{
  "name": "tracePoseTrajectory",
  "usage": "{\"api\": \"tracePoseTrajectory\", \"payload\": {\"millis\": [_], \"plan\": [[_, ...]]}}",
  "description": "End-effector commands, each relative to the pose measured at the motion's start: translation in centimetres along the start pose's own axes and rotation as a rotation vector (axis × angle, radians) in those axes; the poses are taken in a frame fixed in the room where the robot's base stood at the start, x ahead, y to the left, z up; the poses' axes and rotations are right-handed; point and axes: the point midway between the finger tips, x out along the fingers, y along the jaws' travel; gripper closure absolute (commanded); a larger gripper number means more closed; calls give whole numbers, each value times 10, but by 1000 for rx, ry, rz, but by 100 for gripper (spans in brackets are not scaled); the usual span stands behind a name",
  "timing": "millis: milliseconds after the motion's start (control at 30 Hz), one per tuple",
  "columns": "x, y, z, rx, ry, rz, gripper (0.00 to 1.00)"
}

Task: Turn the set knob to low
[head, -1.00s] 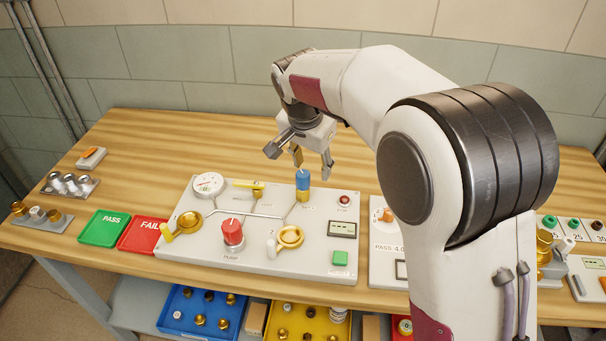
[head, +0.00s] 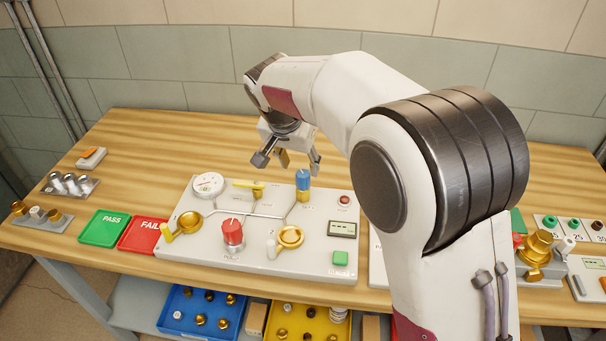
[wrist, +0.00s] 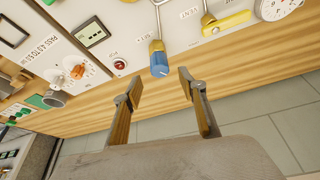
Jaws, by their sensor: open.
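The set knob (head: 303,181) is a blue cap on a brass body, upright at the back of the white valve panel (head: 200,249). In the wrist view the blue knob (wrist: 159,63) sits just beyond the fingertips, beside printing that appears to read SET. A pale mark shows on its top, but I cannot read its setting. My gripper (head: 289,164) is open and empty, behind and slightly left of the knob in the head view. In the wrist view its two fingers (wrist: 159,78) stand apart on either side of the knob's line, not seen touching it.
A yellow lever (head: 250,184) and a gauge (head: 208,184) lie left of the knob. A red knob (head: 232,232) and brass valves stand nearer the front. The bench behind the panel is clear.

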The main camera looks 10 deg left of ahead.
Motion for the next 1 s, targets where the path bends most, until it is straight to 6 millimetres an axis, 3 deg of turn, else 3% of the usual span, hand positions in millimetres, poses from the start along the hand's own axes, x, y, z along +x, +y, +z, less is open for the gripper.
{"api": "tracePoseTrajectory", "payload": {"millis": [500, 967, 1000], "plan": [[56, 1, 1, -1, -2, 2, 59], [63, 0, 0, 0, 0, 0, 59], [63, 0, 0, 0, -1, 0, 69]]}}
